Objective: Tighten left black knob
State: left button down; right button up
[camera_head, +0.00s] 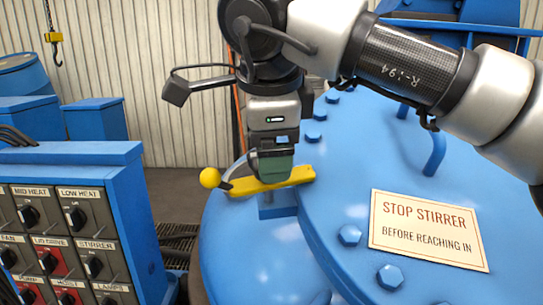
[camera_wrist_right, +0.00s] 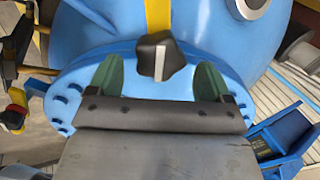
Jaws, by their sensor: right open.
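A black lobed knob (camera_wrist_right: 150,50) with a pale line on it shows in the right wrist view, at the end of a yellow bar (camera_wrist_right: 157,14). My right gripper (camera_wrist_right: 159,80) is open, with one green fingertip to each side of the knob's lower part in the picture. Only one such knob shows. My left gripper is not in view.
A yellow ball (camera_head: 210,178) on a dark rod sticks out left of my right gripper. The blue lid (camera_head: 330,165) carries bolts and a stirrer warning sign (camera_head: 428,231). A control panel (camera_head: 60,235) with several black switches stands at the left.

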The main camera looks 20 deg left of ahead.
jog(key=a+v, duration=0.1)
jog(key=v, duration=0.7)
jog(key=shift+s+d+r, duration=0.15)
jog(key=shift+d+r, duration=0.1)
jog(key=shift+d, duration=0.25)
jog(key=shift+f, duration=0.1)
